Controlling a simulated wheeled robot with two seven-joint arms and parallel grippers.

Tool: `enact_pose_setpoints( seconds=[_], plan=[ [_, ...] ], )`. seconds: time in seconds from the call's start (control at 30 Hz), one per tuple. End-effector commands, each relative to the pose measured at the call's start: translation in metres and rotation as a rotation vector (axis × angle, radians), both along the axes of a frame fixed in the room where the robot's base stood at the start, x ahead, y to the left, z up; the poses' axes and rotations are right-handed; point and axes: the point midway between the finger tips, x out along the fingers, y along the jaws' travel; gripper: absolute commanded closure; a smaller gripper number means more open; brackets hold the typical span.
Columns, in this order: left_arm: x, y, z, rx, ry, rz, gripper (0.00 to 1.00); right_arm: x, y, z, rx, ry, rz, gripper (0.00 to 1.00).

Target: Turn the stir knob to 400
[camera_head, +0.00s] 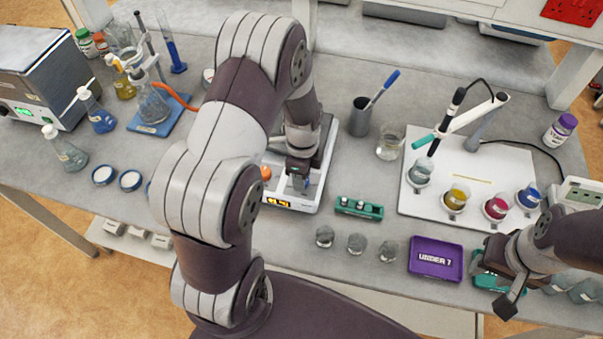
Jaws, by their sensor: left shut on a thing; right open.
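The white stirrer (292,203) stands in the middle of the bench, with a lit orange display (278,202) on its front; I cannot read the digits. An orange-red knob (265,172) shows at its left side. My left gripper (300,183) points down at the right part of the stirrer's front and is shut on the stir knob, which is mostly hidden by the fingers. A small blue patch shows beside the fingertips. My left arm covers much of the stirrer. My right gripper (503,283) is open at the bench's front right, apart from the stirrer.
A teal rack (359,208) stands right of the stirrer, with small glass beakers (357,243) in front. A purple "UNDER 7" tray (436,259) lies near my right gripper. A white board (470,180) holds coloured samples. A dark cup (360,117) stands behind.

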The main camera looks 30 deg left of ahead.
Motion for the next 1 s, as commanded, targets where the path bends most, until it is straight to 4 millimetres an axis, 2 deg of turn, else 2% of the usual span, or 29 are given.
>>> enact_pose_setpoints(
  seconds=[0.57, 1.0],
  plan=[
    [0.002, 0.000, 0.003, 0.001, -0.003, -0.544, 0.95, 0.000, 0.000, 0.016, 0.000, 0.000, 0.000, 0.57],
    [0.003, -0.001, 0.004, 0.001, -0.003, -0.960, 0.95, 0.000, 0.000, 0.038, 0.000, 0.000, 0.000, 0.57]
  ],
)
